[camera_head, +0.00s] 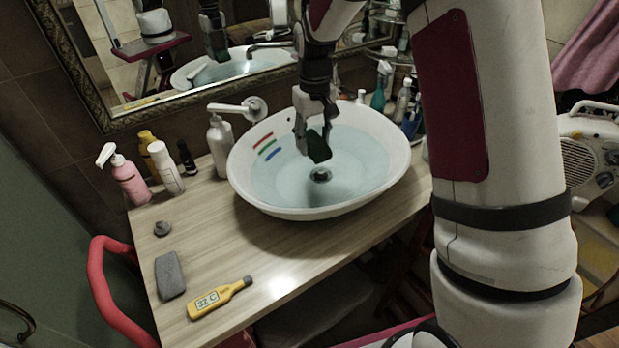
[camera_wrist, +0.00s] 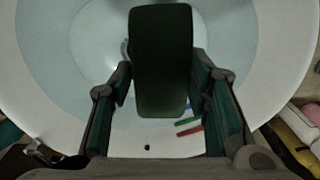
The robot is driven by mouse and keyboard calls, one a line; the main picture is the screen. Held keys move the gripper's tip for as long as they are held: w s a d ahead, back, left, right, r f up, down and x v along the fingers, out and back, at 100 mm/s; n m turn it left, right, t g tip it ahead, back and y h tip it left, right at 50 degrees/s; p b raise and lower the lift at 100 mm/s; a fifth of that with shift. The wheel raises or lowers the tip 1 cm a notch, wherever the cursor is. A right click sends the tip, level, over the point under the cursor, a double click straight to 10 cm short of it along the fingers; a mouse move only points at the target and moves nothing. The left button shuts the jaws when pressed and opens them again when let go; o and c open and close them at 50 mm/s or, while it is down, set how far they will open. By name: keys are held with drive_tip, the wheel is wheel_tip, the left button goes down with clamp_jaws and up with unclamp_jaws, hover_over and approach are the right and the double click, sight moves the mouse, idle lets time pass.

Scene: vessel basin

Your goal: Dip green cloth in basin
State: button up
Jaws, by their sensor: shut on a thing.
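The green cloth (camera_head: 319,146) is a dark, folded pad with rounded corners. My gripper (camera_head: 312,131) is shut on it, over the inside of the basin. In the wrist view the cloth (camera_wrist: 162,60) sits between the two fingers of my gripper (camera_wrist: 163,88). The basin (camera_head: 255,192) is a white oval bowl on the counter, with pale blue water and a dark drain in its middle. Its rim also shows in the wrist view (camera_wrist: 272,60). I cannot tell whether the cloth touches the water.
On the wooden counter (camera_head: 240,262) lie a grey sponge-like block (camera_head: 170,275) and a yellow thermometer (camera_head: 219,298). A pink pump bottle (camera_head: 130,180), a white bottle (camera_head: 166,168) and others stand at left. A tap (camera_head: 238,109) and framed mirror are behind. More bottles crowd the right back.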

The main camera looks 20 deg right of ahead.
drive_tip(key=shift+r, duration=0.1)
drive_tip(key=shift+r, duration=1.45)
